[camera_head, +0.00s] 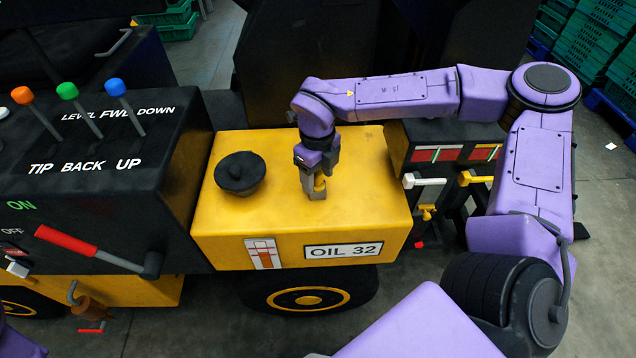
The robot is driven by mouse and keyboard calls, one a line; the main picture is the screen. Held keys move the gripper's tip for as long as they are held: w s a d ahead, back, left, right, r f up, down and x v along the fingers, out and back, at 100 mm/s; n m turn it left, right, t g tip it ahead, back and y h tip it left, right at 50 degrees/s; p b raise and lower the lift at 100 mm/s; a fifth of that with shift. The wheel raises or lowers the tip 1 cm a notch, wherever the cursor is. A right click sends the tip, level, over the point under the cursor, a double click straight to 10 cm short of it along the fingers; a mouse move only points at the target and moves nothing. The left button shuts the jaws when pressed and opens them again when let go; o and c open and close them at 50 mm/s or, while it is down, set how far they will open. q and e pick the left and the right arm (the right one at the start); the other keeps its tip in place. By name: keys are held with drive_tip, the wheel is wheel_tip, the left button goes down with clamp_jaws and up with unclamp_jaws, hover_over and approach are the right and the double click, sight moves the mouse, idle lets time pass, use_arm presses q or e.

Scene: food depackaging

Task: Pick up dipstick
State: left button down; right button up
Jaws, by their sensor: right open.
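The dipstick (320,183) appears to be the small yellow piece on top of the yellow oil tank (370,205), to the right of the black cap. Only a little of it shows. My right gripper (315,188) points down over it from above, with its fingers open and on either side of the yellow piece or very close to it. I cannot tell whether they touch it. The lower part of the dipstick is hidden. My left gripper is out of view; only a bit of purple shows at the lower left edge.
A black round cap (240,172) sits on the tank's left side. A black control panel (95,170) with coloured levers and a red-handled lever (66,241) stands at left. A block with small levers (428,180) stands right of the tank. Green crates (600,40) are far right.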

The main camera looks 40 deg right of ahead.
clamp_jaws()
wheel_tip(320, 180, up, 18)
idle(0.6)
drive_tip(key=shift+r, duration=0.1)
idle(0.4)
